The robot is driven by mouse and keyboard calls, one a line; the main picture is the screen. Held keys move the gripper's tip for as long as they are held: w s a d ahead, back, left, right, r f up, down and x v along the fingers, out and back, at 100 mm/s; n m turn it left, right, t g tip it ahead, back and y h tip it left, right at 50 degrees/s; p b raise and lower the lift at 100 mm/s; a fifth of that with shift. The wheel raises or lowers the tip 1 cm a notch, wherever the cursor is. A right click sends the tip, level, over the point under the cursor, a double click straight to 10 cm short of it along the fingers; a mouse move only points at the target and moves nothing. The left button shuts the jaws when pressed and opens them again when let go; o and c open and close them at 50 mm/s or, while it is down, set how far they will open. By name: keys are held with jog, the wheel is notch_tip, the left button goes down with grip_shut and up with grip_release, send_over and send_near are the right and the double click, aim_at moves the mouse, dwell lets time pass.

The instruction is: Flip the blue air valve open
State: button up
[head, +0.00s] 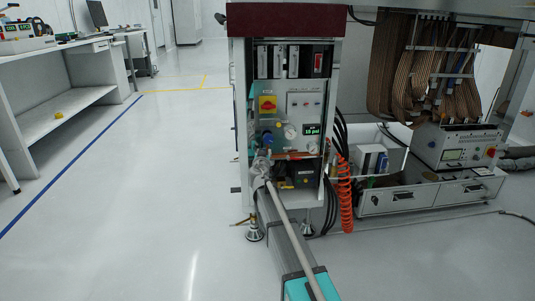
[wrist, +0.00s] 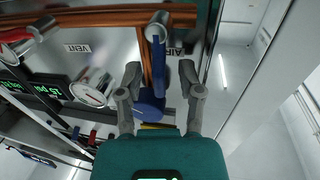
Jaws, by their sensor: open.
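The blue air valve (wrist: 150,104) is on the panel, with its blue lever (wrist: 157,62) running along a metal pipe in the wrist view. An "AIR" label is partly hidden behind the lever. My gripper (wrist: 160,76) is open, with one finger on each side of the blue lever. I cannot tell whether either finger touches it. In the head view, the blue valve (head: 267,138) shows small on the cabinet front, and my gripper (head: 262,158) is just below it, partly hiding the lower panel.
A "VENT" label (wrist: 77,48), a round gauge (wrist: 92,92) and a green digital display (wrist: 48,90) are beside the valve. A red knob on yellow (head: 268,104) sits above. An orange coiled hose (head: 345,195) hangs at right. Open floor (head: 150,190) lies left.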

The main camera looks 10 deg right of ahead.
jog(key=shift+s, duration=0.15)
jog(key=s+a, duration=0.1)
jog(key=s, duration=0.6)
jog(key=shift+s+a, duration=0.3)
jog(key=shift+d, duration=0.1)
